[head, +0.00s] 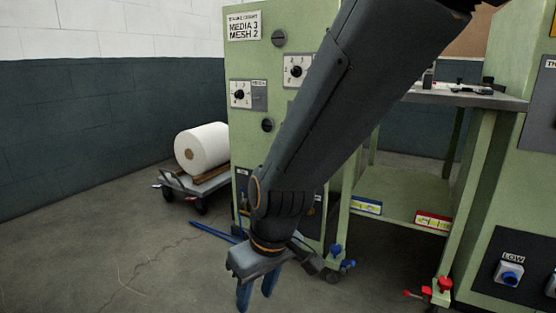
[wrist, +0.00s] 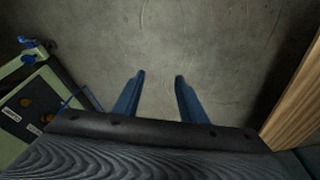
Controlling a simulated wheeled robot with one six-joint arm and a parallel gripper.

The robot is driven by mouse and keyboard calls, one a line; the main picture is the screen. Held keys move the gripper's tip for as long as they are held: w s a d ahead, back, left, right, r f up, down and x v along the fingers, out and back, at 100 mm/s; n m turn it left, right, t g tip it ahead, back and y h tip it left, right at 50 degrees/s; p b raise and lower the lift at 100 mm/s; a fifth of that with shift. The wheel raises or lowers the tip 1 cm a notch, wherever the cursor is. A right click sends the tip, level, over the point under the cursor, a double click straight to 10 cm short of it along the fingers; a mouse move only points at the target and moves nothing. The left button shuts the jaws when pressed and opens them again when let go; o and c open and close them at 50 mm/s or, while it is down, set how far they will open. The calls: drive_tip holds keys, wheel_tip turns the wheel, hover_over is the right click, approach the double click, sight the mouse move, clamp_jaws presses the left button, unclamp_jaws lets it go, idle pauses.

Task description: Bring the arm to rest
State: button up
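My arm reaches down across the middle of the head view from the upper right. My gripper (head: 256,296) hangs at its end, pointing down over the bare concrete floor. In the wrist view, my gripper (wrist: 158,78) shows two blue fingers standing apart, with only floor (wrist: 160,45) between them. Nothing is held. The arm hides part of the green cabinet (head: 262,60) behind it.
A white roll (head: 202,148) lies on a low cart (head: 200,184) at left. A green workbench (head: 400,200) stands right of my arm, and another green machine (head: 535,190) at far right. A wooden edge (wrist: 298,95) shows right in the wrist view.

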drive_tip(key=s+d+r+m+g, duration=0.1)
drive_tip(key=s+d+r, duration=0.1)
drive_tip(key=s, duration=0.4)
drive_tip(key=s+d+r+m+g, duration=0.1)
drive_tip(key=s+r, duration=0.1)
drive_tip(key=s, duration=0.5)
drive_tip(key=d+r+m+h+p, duration=0.1)
drive_tip(key=d+r+m+p, duration=0.2)
drive_tip(key=d+r+p, duration=0.7)
drive_tip(key=d+r+m+h+p, duration=0.1)
drive_tip(key=d+r+m+p, duration=0.2)
drive_tip(key=d+r+p, duration=0.7)
wheel_tip(320, 180, up, 6)
drive_tip(key=p, duration=1.2)
drive_tip(key=shift+w+d, duration=0.15)
drive_tip(key=shift+d, duration=0.15)
